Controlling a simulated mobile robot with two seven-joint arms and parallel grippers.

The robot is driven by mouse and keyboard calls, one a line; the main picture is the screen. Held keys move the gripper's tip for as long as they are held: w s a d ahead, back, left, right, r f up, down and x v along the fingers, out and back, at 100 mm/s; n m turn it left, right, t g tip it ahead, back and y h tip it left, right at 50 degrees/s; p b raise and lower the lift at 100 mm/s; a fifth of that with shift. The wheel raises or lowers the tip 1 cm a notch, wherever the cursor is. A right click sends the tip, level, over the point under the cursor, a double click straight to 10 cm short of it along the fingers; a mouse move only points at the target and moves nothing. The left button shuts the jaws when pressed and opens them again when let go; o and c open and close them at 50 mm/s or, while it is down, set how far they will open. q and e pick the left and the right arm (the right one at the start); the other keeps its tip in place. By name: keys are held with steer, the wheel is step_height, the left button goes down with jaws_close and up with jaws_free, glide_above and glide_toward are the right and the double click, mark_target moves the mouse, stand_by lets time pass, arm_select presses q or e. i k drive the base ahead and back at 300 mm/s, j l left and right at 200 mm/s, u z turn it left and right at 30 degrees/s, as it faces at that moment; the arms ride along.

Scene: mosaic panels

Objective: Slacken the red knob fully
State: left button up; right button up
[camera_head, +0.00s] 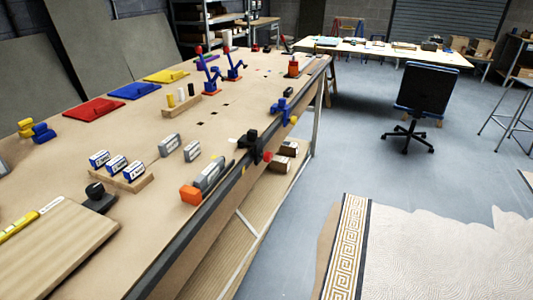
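A small red knob (267,157) shows at the front edge of the long workbench. It sits at the lower side of a black clamp-like fixture (251,142) mounted on that edge. The knob is small in the picture, and how far it is turned cannot be told. A red ball (198,50) tops a blue upright device further back on the bench. Neither of my grippers is in view.
The workbench (120,215) fills the left side. On it are an orange-ended grey tool (205,182), small boxes (117,164), a blue clamp with a yellow knob (293,119) and a wooden board (60,245). Right of it are open floor, a rug (430,255) and a chair (425,90).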

mark_target(268, 157)
steer(key=i+l+u, duration=0.1)
steer(key=u, duration=0.3)
steer(key=i+l+u, duration=0.1)
steer(key=u, duration=0.3)
steer(key=l+u, duration=0.2)
steer(key=u, duration=0.2)
steer(key=i+l+u, duration=0.1)
steer(key=u, duration=0.35)
steer(key=l+u, duration=0.2)
steer(key=l, duration=0.35)
steer(key=l+u, duration=0.15)
steer(key=l, duration=0.45)
steer(key=k+l+u, duration=0.2)
steer(key=l, duration=0.35)
steer(key=l+u, duration=0.2)
steer(key=l, duration=0.4)
